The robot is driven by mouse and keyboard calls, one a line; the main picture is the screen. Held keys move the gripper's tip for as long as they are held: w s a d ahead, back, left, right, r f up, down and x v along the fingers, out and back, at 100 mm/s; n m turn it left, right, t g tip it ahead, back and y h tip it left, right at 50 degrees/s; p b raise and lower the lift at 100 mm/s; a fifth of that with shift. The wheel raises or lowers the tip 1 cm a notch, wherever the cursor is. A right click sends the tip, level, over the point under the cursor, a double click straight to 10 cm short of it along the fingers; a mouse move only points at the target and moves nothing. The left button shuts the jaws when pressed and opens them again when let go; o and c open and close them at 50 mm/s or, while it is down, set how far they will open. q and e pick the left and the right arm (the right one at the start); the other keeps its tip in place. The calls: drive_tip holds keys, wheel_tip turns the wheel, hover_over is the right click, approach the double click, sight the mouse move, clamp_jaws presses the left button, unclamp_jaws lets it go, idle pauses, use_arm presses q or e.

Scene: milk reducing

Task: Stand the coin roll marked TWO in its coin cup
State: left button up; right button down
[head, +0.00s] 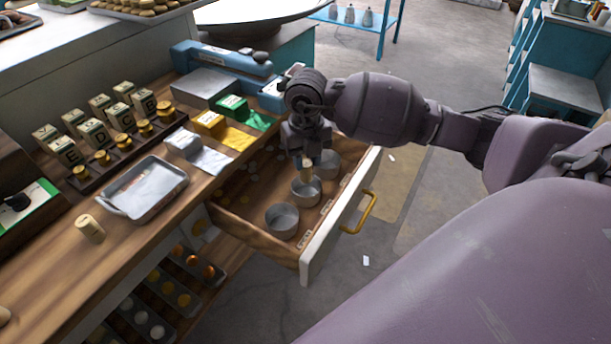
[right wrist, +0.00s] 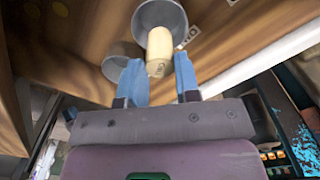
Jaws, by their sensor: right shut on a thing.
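My right gripper (head: 307,159) is shut on a pale tan coin roll (head: 307,174), held roughly upright over the middle of three grey metal cups (head: 306,192) in the open drawer. The roll's lower end appears at or inside the cup's mouth; I cannot tell whether it touches the bottom. In the right wrist view the roll (right wrist: 160,48) lies between the blue fingers (right wrist: 158,80), with a cup (right wrist: 160,15) beyond it. Its marking is too small to read. Another cup (head: 281,222) is nearer and a third (head: 328,163) farther. My left gripper is out of view.
A second coin roll (head: 90,229) stands on the wooden counter near a metal tray (head: 145,188). The open drawer (head: 240,222) has labels inside its front and a yellow handle (head: 360,216). Lettered blocks (head: 95,132) and a blue device (head: 222,62) stand behind.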

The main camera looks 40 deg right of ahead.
sight(306, 176)
wheel_tip(306, 176, down, 5)
drive_tip(key=shift+f+b, duration=0.1)
drive_tip(key=shift+b, duration=0.25)
drive_tip(key=shift+f, duration=0.35)
drive_tip(key=shift+f, duration=0.15)
drive_tip(key=c, duration=0.8)
unclamp_jaws()
drive_tip(key=shift+c, duration=0.2)
